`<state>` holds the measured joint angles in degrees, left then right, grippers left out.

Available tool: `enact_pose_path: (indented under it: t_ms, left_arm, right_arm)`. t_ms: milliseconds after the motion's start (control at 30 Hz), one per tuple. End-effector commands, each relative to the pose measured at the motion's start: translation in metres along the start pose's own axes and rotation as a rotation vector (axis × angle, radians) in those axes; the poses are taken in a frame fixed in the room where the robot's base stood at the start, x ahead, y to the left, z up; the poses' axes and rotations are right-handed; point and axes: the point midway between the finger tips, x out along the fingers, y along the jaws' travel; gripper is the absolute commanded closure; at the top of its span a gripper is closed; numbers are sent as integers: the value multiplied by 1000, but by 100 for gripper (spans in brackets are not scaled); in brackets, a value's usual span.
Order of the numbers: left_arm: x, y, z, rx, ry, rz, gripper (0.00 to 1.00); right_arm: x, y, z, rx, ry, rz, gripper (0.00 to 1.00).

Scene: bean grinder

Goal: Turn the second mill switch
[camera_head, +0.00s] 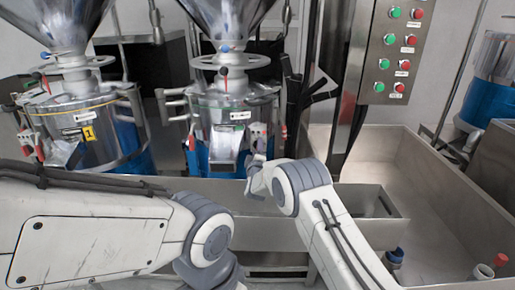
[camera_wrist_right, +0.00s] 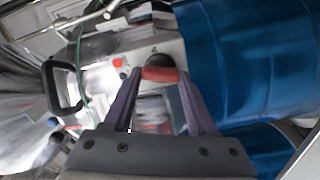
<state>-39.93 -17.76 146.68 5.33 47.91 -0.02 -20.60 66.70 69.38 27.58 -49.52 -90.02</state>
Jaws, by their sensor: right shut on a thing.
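The second mill (camera_head: 235,105), with a steel hopper on top and a blue lower body, stands in the middle of the head view. Its switch shows in the wrist view as a red handle (camera_wrist_right: 160,74) with a dark round knob behind it, on a pale panel. My right gripper (camera_head: 256,160) is at the right front of this mill, and in the wrist view its two fingers are shut on the red handle. The hold is small and partly hidden in the head view. My left arm comes in from the left; its gripper is not in view.
The first mill (camera_head: 85,125), with a yellow label, stands at the left. A control panel (camera_head: 390,45) with several green and red buttons is right of the second mill. A steel trough (camera_head: 425,190) fills the right, with bottles (camera_head: 395,257) at its lower edge.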

Motion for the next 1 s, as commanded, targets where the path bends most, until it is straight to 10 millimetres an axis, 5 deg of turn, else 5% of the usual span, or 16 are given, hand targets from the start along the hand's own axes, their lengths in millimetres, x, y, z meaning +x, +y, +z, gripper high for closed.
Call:
enact_pose_path:
  t_ms: [433, 1000]
  left_arm:
    - [-8, 1, 0, 0, 0, 0, 50]
    - [-9, 1, 0, 0, 0, 0, 50]
  right_arm:
    - [0, -1, -1, -280, 2, 0, 98]
    - [0, -1, 0, -345, 2, 1, 98]
